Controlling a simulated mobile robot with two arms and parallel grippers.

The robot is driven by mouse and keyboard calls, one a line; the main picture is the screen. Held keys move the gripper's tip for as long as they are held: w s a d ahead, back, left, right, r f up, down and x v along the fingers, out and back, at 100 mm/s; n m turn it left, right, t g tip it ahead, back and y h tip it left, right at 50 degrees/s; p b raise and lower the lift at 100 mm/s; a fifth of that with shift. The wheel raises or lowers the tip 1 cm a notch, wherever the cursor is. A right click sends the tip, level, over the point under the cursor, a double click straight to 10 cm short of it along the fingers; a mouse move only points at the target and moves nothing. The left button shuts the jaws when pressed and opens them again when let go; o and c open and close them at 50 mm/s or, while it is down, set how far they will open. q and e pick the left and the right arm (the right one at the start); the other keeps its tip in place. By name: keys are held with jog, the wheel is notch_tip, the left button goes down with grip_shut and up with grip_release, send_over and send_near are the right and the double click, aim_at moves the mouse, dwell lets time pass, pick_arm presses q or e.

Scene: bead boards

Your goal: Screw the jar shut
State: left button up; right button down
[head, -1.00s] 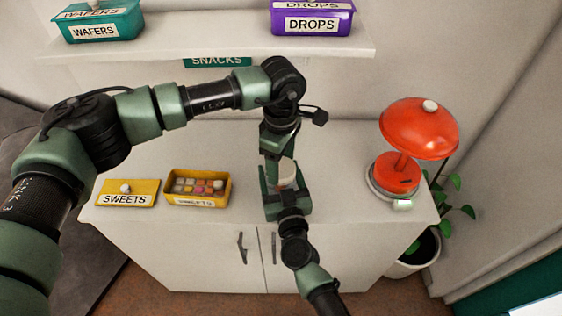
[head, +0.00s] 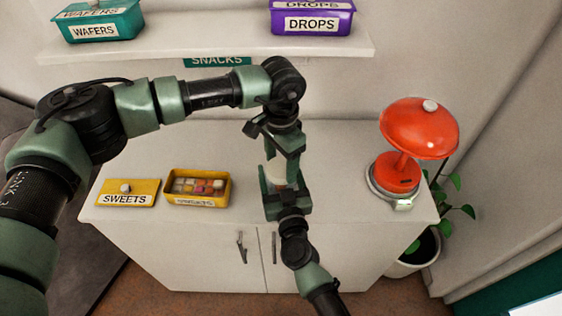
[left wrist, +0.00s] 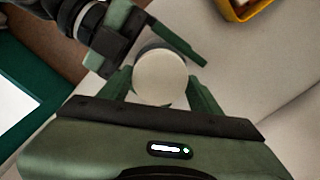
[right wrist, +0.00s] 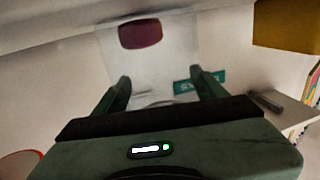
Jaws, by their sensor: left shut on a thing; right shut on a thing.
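The jar (head: 279,175) stands upright near the counter's front, mostly hidden by my grippers in the head view. My left gripper (head: 284,158) comes down from above and is shut on its lid. In the left wrist view the lid (left wrist: 160,77) is a round, pale disc between the fingers. My right gripper (head: 286,190) comes from the front and is shut on the jar's body below. In the right wrist view a pale shape with a dark red oval (right wrist: 140,34) shows between the fingers, apparently the jar. Whether the lid sits level is hidden.
An open yellow box of sweets (head: 198,201) and its yellow lid (head: 128,187) lie left on the white counter (head: 230,222). A red lamp (head: 418,130) stands at the right. A shelf (head: 215,47) above holds teal (head: 100,22) and purple (head: 312,20) boxes.

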pick_arm(q)
jog(key=shift+w, duration=0.1)
pick_arm(e)
jog(key=shift+f, duration=0.1)
pick_arm(q)
jog(key=o, duration=1.4)
jog(key=shift+r, duration=0.1)
jog(key=shift+r, duration=2.2)
jog(key=shift+c, duration=0.3)
